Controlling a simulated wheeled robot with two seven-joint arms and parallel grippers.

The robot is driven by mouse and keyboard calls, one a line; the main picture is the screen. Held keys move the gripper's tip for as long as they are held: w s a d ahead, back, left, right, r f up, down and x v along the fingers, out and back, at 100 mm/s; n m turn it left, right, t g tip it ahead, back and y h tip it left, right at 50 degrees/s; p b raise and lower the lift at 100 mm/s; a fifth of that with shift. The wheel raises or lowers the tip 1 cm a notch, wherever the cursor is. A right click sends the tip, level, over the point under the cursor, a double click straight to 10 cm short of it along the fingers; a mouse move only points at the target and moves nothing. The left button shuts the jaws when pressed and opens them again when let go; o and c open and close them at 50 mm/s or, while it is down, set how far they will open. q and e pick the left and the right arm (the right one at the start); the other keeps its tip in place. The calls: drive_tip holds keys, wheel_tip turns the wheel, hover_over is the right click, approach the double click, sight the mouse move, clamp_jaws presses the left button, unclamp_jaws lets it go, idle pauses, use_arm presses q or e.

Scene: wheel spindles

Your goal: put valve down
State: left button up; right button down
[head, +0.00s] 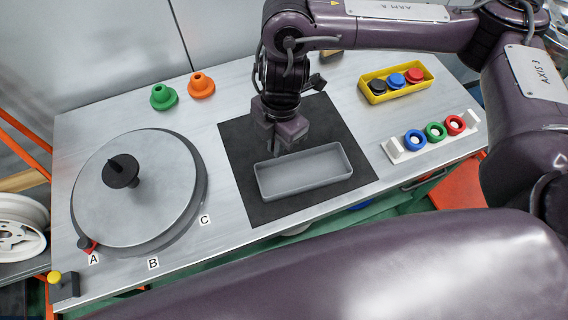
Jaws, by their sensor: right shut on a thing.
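My right gripper (282,140) points down over the black mat, just behind the far left part of the grey tray. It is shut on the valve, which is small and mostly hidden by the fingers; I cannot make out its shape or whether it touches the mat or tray. The open grey tray (304,186) lies on the black mat (242,150) and looks empty. My left gripper is not in view.
A round turntable (155,205) with a black knob (120,171) fills the table's left side, by labels A, B and C. Green (163,98) and orange (201,87) flanged parts stand behind. A yellow bin (418,92) and a white rack (398,152) with coloured rings stand right.

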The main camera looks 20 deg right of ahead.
wheel_tip(320, 180, down, 9)
drive_tip(key=shift+s+a+f+b, duration=0.1)
drive_tip(key=shift+a+f+b, duration=0.05)
drive_tip(key=shift+b, duration=0.6)
drive_tip(key=shift+f+b, duration=0.5)
drive_tip(key=shift+f, duration=1.55)
drive_tip(key=shift+f, duration=0.15)
drive_tip(key=c, duration=1.5)
unclamp_jaws()
drive_tip(key=shift+c, duration=0.2)
drive_tip(key=shift+r, duration=0.35)
wheel_tip(320, 180, up, 12)
drive_tip(key=d+p, duration=0.1)
drive_tip(key=p, duration=0.1)
drive_tip(key=shift+w+d+f, duration=0.2)
drive_tip(key=shift+w+f, duration=0.05)
drive_tip(key=shift+w, duration=0.05)
